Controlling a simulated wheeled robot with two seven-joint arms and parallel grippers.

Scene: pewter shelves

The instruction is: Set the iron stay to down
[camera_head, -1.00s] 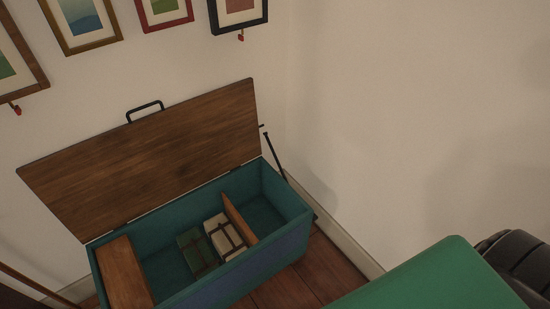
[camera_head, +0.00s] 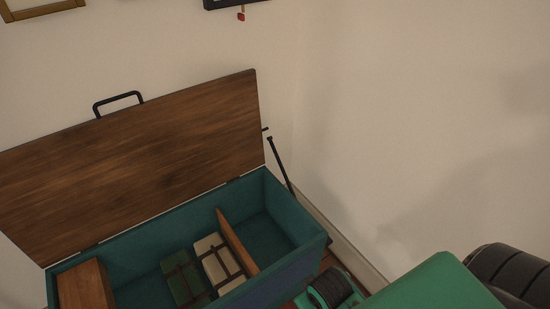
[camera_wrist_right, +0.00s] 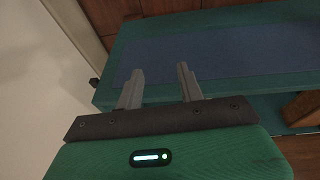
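The iron stay (camera_head: 281,165) is a thin dark rod at the right end of the chest (camera_head: 288,268) in the head view. It stands tilted, its upper end near a small pin at the right edge of the raised wooden lid (camera_head: 150,150). Its lower end meets the chest's right side. My right gripper (camera_wrist_right: 160,70) is open and empty in the right wrist view, its fingers pointing at the teal chest (camera_wrist_right: 118,50) with a blue panel. The stay is not clearly visible there. My left gripper is out of view.
The open chest holds a green bundle (camera_head: 184,277), a cream bundle (camera_head: 215,259), a wooden divider (camera_head: 235,243) and a wooden block (camera_head: 84,287). The lid has a black handle (camera_head: 118,100). A plain wall (camera_head: 420,120) rises close behind and right of the chest.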

